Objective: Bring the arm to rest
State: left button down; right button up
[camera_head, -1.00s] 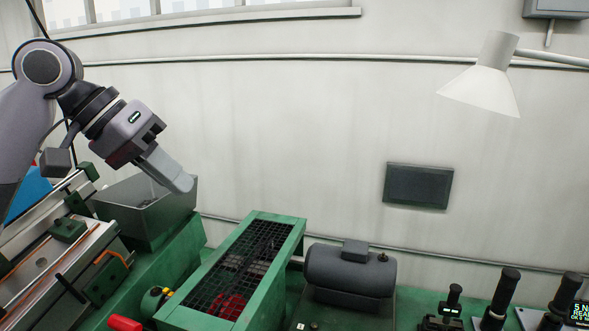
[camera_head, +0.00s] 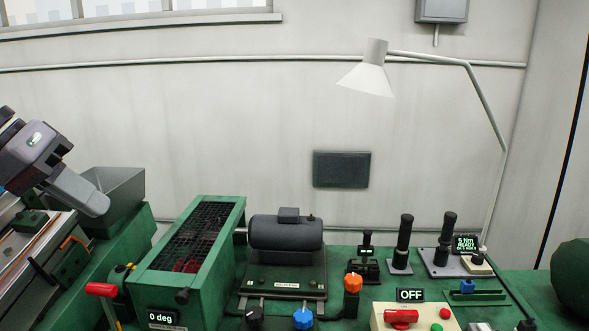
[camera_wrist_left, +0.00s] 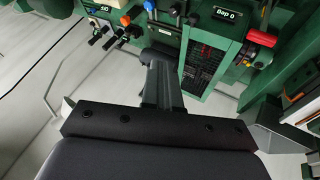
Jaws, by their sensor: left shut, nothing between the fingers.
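My left gripper (camera_head: 98,205) is at the left edge of the head view, pointing down and right. Its fingers are shut together with nothing between them. It overlaps the left part of a grey open bin (camera_head: 125,186) in the picture; I cannot tell whether they touch. My right gripper is in neither view.
The green bench holds the caged box (camera_head: 222,262) with a red handle (camera_head: 101,289), a dark motor (camera_head: 287,232), several upright black-handled tools and a switch box (camera_head: 412,318) reading OFF. A lamp (camera_head: 368,78) hangs above.

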pick_arm(q)
jog(key=s+d+f+m+y, duration=0.1)
jog(key=d+f, duration=0.3)
jog(key=f, duration=1)
jog(key=s+d+f+m+y, duration=0.15)
jog(key=d+f, duration=0.25)
jog(key=f, duration=0.9)
jog(key=s+a+f+n+y, duration=0.1)
jog(key=s+a+f+y, duration=0.1)
jog(key=s+f, duration=0.6)
jog(key=s+a+f+n+y, duration=0.2)
jog(key=s+f, duration=0.3)
jog(key=s, duration=0.7)
jog(key=w+d+f+t+h, duration=0.2)
jog(key=w+f+t, duration=0.4)
jog(key=f, duration=0.3)
jog(key=shift+w+d+m, duration=0.25)
jog(key=shift+w+m, duration=0.1)
jog(key=shift+w, duration=0.15)
jog(key=shift+h, duration=0.25)
